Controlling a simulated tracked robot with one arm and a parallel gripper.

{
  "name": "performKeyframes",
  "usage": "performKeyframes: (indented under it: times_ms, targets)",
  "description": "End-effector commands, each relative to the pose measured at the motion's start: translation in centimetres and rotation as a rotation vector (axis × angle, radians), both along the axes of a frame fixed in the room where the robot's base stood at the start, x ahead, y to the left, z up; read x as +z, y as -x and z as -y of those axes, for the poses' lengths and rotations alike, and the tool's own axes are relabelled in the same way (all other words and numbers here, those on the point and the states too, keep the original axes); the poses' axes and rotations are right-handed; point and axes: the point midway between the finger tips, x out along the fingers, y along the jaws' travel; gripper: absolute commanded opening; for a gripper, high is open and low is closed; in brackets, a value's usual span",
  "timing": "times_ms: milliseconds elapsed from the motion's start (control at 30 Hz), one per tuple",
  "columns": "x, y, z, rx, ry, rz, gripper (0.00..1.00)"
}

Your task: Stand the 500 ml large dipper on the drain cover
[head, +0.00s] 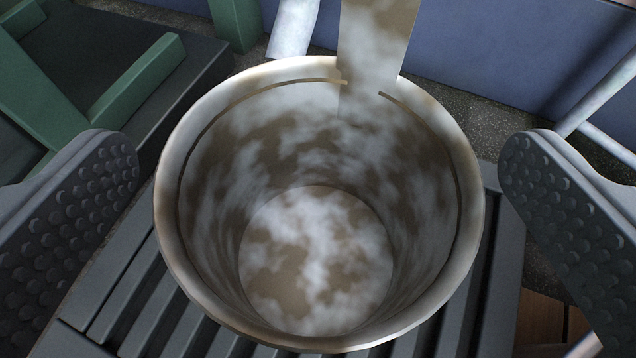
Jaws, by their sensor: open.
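The large dipper (318,265) is a round metal cup with mottled brown and whitish staining, seen from above in the head view. It stands upright with its mouth up and looks empty. Its flat handle (375,45) rises from the far side of the rim and leaves the top of the picture. The cup stands on the dark slatted drain cover (130,300). My gripper (318,190) is open, with one studded finger to the left of the cup and one to the right. Both fingers are apart from the rim. The cup's outer base is hidden.
A green frame (130,80) stands at the upper left on a dark slab. A blue wall or panel (510,60) is behind. Pale pipes (600,95) are at the right, and a pale tube (292,28) is at top centre. A wooden piece (540,322) shows at lower right.

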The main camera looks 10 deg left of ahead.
Motion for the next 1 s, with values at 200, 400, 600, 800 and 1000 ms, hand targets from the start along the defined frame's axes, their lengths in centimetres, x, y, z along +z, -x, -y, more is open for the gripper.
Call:
performKeyframes:
  times_ms: [200, 400, 600, 800, 1000]
  targets:
    - [2.0, 4.2, 1.0, -0.005, 0.001, -0.004, 1.00]
    - [3.0, 7.0, 1.5, -0.003, 0.000, -0.007, 1.00]
    - [3.4, 8.1, 1.6, -0.001, 0.002, -0.002, 1.00]
    - [3.4, 8.2, 1.6, -0.001, 0.001, -0.001, 1.00]
    - [4.5, 6.5, 1.7, 0.005, 0.009, 0.005, 1.00]
